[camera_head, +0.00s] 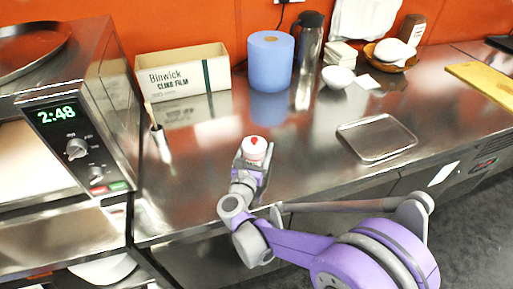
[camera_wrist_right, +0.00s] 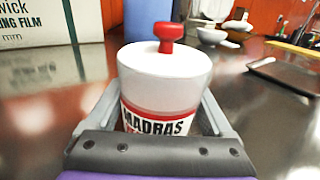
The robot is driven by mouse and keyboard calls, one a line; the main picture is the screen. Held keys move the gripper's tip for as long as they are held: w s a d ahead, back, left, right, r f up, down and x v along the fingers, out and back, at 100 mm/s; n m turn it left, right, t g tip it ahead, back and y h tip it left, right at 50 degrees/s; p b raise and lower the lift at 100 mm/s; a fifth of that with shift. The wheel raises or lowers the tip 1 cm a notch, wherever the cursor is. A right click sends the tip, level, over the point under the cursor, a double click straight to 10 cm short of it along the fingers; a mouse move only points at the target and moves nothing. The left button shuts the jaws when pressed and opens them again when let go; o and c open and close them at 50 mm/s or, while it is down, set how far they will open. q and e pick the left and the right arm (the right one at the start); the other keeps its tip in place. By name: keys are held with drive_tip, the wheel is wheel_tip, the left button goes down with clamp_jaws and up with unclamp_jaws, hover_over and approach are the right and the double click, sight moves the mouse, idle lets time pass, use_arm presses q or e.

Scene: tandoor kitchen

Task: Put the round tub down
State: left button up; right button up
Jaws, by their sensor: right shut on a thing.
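The round tub (camera_head: 255,148) is white with a red knob on its lid. In the right wrist view the tub (camera_wrist_right: 163,85) shows a red band and a label reading MADRAS, and it stands about upright. My right gripper (camera_head: 254,163) is shut on the tub, with one finger on each side of it. It is over the front part of the steel counter (camera_head: 205,195). I cannot tell whether the tub's base touches the counter; the gripper hides it. My left gripper is not in view.
A cling film box (camera_head: 183,78), a blue paper roll (camera_head: 270,60) and a steel flask (camera_head: 309,50) stand along the back. A shallow metal tray (camera_head: 377,138) lies to the right. An oven (camera_head: 75,130) is at left. Counter around the tub is clear.

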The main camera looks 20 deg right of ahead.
drive_tip(key=o, duration=1.4)
drive_tip(key=shift+o, duration=0.2)
drive_tip(key=shift+r, duration=0.2)
drive_tip(key=v, duration=1.2)
drive_tip(key=shift+f, duration=0.1)
